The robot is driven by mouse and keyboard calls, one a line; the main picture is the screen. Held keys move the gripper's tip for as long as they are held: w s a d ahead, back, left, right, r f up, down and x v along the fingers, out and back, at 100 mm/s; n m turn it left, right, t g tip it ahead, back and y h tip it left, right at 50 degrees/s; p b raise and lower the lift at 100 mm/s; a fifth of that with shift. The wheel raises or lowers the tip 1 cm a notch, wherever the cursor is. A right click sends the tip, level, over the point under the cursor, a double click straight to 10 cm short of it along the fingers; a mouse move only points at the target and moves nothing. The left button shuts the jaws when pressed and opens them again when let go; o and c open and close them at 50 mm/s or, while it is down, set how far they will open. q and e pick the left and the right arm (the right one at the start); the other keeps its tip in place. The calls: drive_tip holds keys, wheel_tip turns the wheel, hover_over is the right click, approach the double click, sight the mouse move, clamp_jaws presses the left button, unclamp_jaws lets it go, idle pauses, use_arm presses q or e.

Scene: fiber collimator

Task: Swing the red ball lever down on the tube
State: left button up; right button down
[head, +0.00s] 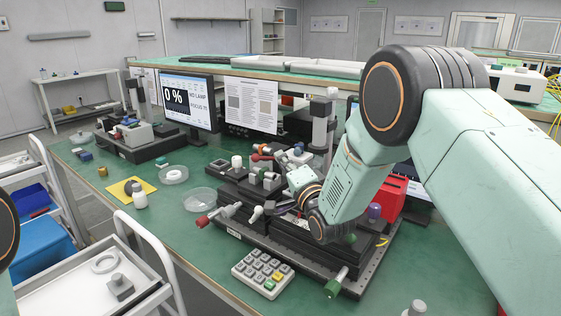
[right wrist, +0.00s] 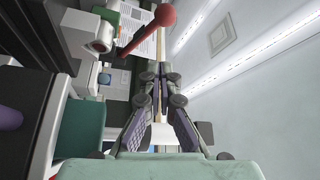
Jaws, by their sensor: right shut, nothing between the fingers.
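The red ball lever (right wrist: 161,14) shows in the right wrist view as a red ball on a thin red rod. The rod slants from the ball down to the left, and the ball lies beyond my fingertips. My right gripper (right wrist: 161,72) is shut and empty, its tips close together below the ball, apart from it in the picture. In the head view my right gripper (head: 290,160) reaches over the dark optical bench (head: 240,200), partly hidden by its own wrist. The tube cannot be told apart clearly. My left gripper is out of view.
A monitor (head: 188,97) reading 0 % and NO LAMP stands behind the bench. A keypad (head: 263,273), a glass dish (head: 198,199) and a yellow mat (head: 121,188) lie on the green table. A red-tipped knob (head: 203,221) and a green-tipped knob (head: 336,287) stick out in front.

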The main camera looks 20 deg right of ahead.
drive_tip(key=v, duration=1)
drive_tip(key=shift+d+f+p, duration=0.15)
drive_tip(key=shift+d+p, duration=0.2)
drive_tip(key=shift+p, duration=0.1)
